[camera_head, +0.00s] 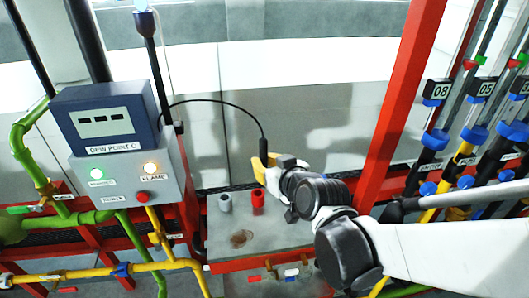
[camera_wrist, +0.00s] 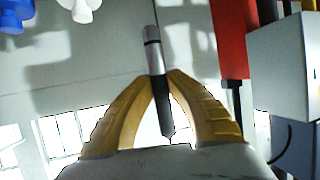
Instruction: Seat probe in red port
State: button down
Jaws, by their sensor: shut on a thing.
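My gripper (camera_head: 262,168) has yellow fingers shut on the probe (camera_head: 263,148), whose dark top end carries a black cable. In the wrist view my gripper (camera_wrist: 161,78) pinches the probe (camera_wrist: 152,52), a slim rod with dark and silver sections, between both fingertips. The red port (camera_head: 258,204) is a short upright red cylinder on a grey plate (camera_head: 275,235). In the head view the probe appears above the red port and apart from it; its lower end is hidden by the fingers. The exact alignment cannot be told.
A grey port (camera_head: 225,203) stands just left of the red one. A box with a display (camera_head: 104,118) stands left, its cable (camera_head: 225,102) arching to the probe. A red post (camera_head: 405,95) and several pipes stand right. A small brown coil (camera_head: 241,238) lies on the plate.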

jog(key=w+d+p, duration=0.1)
jog(key=d+p, duration=0.1)
jog(key=d, duration=0.7)
jog(key=shift+w+a+f+b, duration=0.3)
jog(key=shift+a+f+b, duration=0.5)
jog(key=shift+a+f, duration=1)
jog(key=shift+w+a+f+b, duration=0.3)
jog(key=shift+a+f+b, duration=0.55)
jog(key=shift+a+f, duration=0.95)
jog(key=shift+w+a+f+b, duration=0.3)
jog(key=shift+a+f+b, duration=0.5)
jog(key=shift+a+f, duration=1)
jog(key=shift+f, duration=0.1)
jog(key=c, duration=1.4)
grip_release()
jog(key=shift+c, duration=0.2)
